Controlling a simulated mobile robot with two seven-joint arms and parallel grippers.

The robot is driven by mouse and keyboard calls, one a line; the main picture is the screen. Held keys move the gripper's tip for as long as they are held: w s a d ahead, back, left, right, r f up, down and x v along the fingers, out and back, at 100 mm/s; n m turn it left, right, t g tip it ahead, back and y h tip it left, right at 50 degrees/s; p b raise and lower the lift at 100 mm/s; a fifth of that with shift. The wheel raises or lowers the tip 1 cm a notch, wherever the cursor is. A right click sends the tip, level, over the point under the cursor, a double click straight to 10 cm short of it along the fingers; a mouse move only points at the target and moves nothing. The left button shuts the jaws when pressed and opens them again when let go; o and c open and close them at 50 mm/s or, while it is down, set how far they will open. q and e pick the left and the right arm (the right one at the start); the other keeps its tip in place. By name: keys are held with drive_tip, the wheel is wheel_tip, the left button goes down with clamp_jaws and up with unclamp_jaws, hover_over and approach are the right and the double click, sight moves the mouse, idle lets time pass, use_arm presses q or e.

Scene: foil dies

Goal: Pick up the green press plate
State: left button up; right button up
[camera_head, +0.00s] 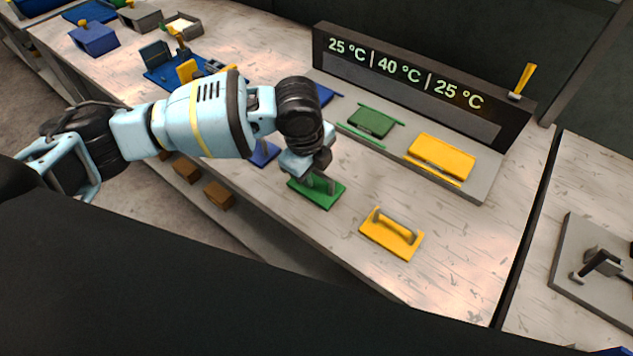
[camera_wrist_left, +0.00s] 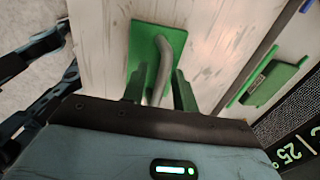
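The green press plate (camera_head: 325,196) lies flat on the wooden bench in the head view, with a grey handle standing on it. It also shows in the left wrist view (camera_wrist_left: 143,45), where its curved grey handle (camera_wrist_left: 166,48) runs down between the two fingers. My left gripper (camera_head: 313,177) is low over the plate and partly hides the handle. In the wrist view its fingers (camera_wrist_left: 159,90) are apart, one on each side of the handle, with a visible gap on both sides. My right gripper is not in view.
A yellow press plate with a handle (camera_head: 391,234) lies to the right, and a blue one (camera_head: 262,153) lies to the left, partly behind my arm. Behind stands a dark temperature display (camera_head: 420,85) with a grey shelf holding green (camera_head: 371,122) and yellow (camera_head: 441,156) pieces.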

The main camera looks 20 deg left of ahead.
use_arm(q)
clamp_jaws()
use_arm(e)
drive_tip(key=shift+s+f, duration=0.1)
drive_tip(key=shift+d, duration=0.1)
use_arm(q)
drive_tip(key=shift+r, duration=0.1)
